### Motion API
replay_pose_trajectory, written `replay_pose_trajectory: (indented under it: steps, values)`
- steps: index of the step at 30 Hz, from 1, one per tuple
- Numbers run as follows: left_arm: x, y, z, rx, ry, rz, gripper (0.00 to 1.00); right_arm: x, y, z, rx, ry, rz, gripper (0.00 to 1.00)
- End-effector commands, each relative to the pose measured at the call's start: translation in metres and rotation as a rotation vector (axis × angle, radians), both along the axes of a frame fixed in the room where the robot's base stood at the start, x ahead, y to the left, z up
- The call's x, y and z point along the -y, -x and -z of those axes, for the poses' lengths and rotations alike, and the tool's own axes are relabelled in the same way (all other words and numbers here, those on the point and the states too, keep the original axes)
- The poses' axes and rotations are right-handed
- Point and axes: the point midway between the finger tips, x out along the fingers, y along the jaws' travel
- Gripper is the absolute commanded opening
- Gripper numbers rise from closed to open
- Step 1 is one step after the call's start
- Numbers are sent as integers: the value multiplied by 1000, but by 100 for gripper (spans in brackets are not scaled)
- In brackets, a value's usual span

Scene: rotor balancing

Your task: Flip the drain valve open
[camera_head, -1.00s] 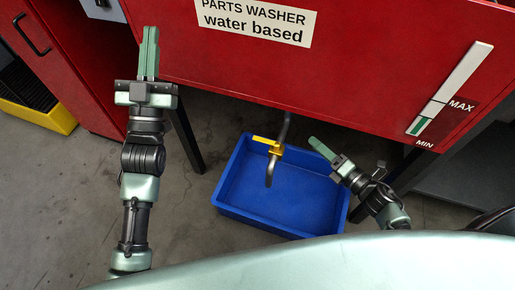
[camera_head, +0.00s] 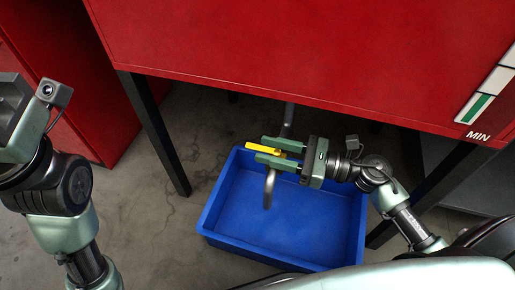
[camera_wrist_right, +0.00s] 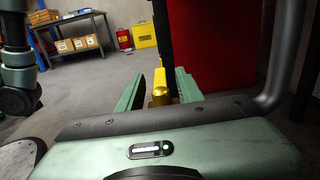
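The drain valve has a yellow lever (camera_head: 256,146) on a grey pipe whose curved spout (camera_head: 269,188) points down over the blue tray (camera_head: 230,235). My right gripper (camera_head: 261,149) reaches in from the right, with its green fingers on either side of the lever. In the right wrist view the yellow lever (camera_wrist_right: 160,85) stands between the spread fingers, with gaps visible at both sides. The right gripper is open. The lever's base is partly hidden by the fingers. My left arm is at the left edge, its fingers out of frame.
The red parts washer (camera_head: 300,55) overhangs the valve from behind. A dark leg (camera_head: 155,135) stands left of the tray, and another is at the right behind my arm. Floor left of the tray is clear. The wrist view shows a table with boxes (camera_wrist_right: 75,44) far off.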

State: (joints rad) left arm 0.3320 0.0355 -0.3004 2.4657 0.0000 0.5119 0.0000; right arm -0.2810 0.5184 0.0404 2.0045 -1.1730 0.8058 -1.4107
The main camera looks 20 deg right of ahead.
Motion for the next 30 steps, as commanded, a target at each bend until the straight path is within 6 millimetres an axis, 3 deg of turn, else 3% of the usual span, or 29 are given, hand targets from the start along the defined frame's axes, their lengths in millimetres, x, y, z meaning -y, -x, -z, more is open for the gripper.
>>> replay_pose_trajectory:
  steps: [6,16,20,21,30]
  values:
    - [1,4,-1,17,-1,-1,0,-21,-15,0,0,-2,-1,36]
    - [1,5,-2,19,-2,-2,0,-25,-17,0,-2,-1,1,36]
    - [1,5,-2,19,-3,-1,0,-25,-17,0,-2,-1,1,3]
    - [1,5,-2,19,-3,-1,0,-25,-17,0,-2,-2,1,0]
    - [1,4,-2,19,-3,-1,0,-25,-17,0,-2,-2,1,0]
